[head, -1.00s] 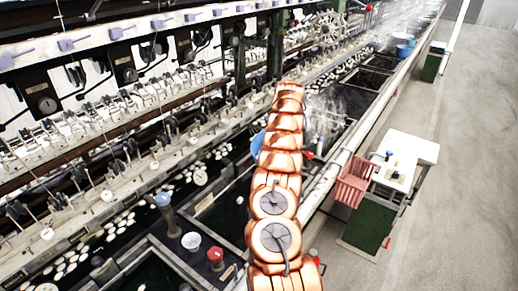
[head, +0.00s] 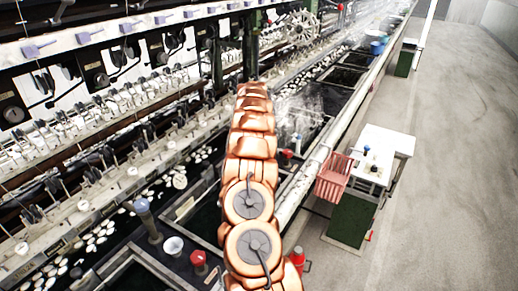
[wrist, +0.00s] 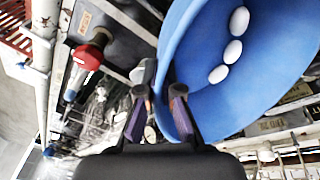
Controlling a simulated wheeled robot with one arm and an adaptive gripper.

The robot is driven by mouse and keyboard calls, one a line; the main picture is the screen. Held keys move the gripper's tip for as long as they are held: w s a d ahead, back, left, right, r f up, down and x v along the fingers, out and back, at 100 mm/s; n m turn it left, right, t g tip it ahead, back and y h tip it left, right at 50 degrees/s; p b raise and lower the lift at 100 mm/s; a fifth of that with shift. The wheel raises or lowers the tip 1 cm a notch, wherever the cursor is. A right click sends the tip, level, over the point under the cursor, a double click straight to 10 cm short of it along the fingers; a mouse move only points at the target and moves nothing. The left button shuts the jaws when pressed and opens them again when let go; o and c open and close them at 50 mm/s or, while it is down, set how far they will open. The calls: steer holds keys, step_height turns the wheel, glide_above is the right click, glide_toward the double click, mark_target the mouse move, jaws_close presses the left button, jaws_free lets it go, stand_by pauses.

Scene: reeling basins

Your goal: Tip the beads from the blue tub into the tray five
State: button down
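The blue tub (wrist: 265,75) fills the upper right of the wrist view, tilted, with its hollow side in sight. Three white oval beads (wrist: 232,51) lie in a row against its inside. My gripper (wrist: 160,92) has its fingers on either side of the tub's wall near the rim, one outside and one inside, and holds it. In the head view my arm hides the gripper and the tub. Several dark basins run along the machine, one of them (head: 135,275) at the lower left; I cannot tell which is tray five.
A red basket (head: 334,176) hangs beside a white-topped green stand (head: 352,220) to the right. A red-capped post (head: 199,262) and a white cup (head: 173,246) stand among the basins. The grey floor (head: 450,180) at the right is clear.

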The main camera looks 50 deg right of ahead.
steer(key=shift+a+r+h, duration=0.1)
steer(key=shift+a+h, duration=0.05)
steer(key=shift+h, duration=0.15)
steer(key=shift+w+a+r+h, duration=0.1)
steer(key=shift+a+r+h, duration=0.05)
steer(key=shift+h, duration=0.6)
steer(key=shift+a+r+h, duration=0.1)
steer(key=shift+h, duration=0.65)
steer(key=shift+a+h, duration=0.1)
steer(key=shift+h, duration=0.3)
steer(key=shift+f+b, duration=0.1)
steer(key=shift+b, duration=0.3)
steer(key=shift+a+h+b, duration=0.3)
steer(key=shift+h+b, duration=0.1)
steer(key=shift+b, duration=0.4)
steer(key=shift+w+a+r+g+h+b, duration=0.1)
steer(key=shift+a+r+g+h+b, duration=0.25)
steer(key=shift+b, duration=0.7)
steer(key=shift+a+h+b, duration=0.2)
steer(key=shift+h+b, duration=0.05)
steer(key=shift+b, duration=0.55)
steer(key=shift+a+r+h+b, duration=0.15)
steer(key=shift+a+h+b, duration=0.15)
steer(key=shift+b, duration=0.5)
